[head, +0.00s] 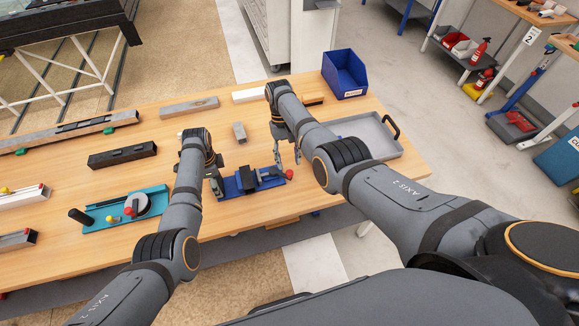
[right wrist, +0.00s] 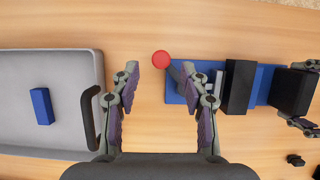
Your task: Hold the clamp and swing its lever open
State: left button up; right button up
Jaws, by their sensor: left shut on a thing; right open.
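The clamp is a blue base plate (head: 231,187) with dark blocks on it and a lever ending in a red knob (head: 289,173) at its right end. In the right wrist view the red knob (right wrist: 161,59) appears between and slightly beyond my open right fingertips (right wrist: 160,73); whether they touch it I cannot tell. My right gripper (head: 288,158) is above the lever end, empty. My left gripper (head: 216,185) is shut on the dark block at the clamp's left end; its fingers (right wrist: 305,95) show at the right edge of the right wrist view. The lever's pivot is partly hidden.
A grey tray (right wrist: 92,62) with a black handle holds a blue block (right wrist: 42,106), close to my right gripper. A teal fixture (head: 97,219) and a black bar (head: 122,155) lie left. A small grey block (head: 240,132) and a blue bin (head: 345,76) are behind.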

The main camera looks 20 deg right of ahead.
pick_arm(q)
jog(key=shift+f, duration=0.1)
pick_arm(e)
jog(key=v, duration=0.8)
dwell(0.5)
pick_arm(q)
jog(key=o, duration=1.5)
pick_arm(e)
jog(key=shift+w, duration=0.1)
pick_arm(q)
notch_tip(320, 180, up, 12)
jog(key=shift+r, duration=0.1)
